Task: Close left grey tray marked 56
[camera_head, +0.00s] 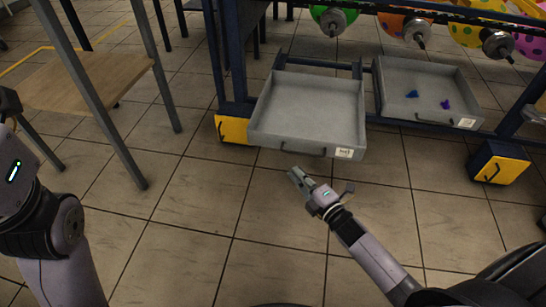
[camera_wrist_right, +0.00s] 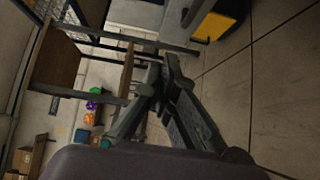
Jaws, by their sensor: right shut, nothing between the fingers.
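The left grey tray (camera_head: 305,105) is pulled out towards me in the head view and looks empty. It has a dark handle and a small white label (camera_head: 344,153) on its front; the label's number is too small to read. My right gripper (camera_head: 294,173) is shut and empty, just in front of and below the tray's front face, apart from it. Its shut fingers also show in the right wrist view (camera_wrist_right: 165,62). My left arm (camera_head: 35,215) stands at the left edge; its gripper is out of the picture.
Yellow blocks (camera_head: 232,129) sit at the frame's feet. A wooden-shelved table (camera_head: 85,82) stands left. The tiled floor in front is clear.

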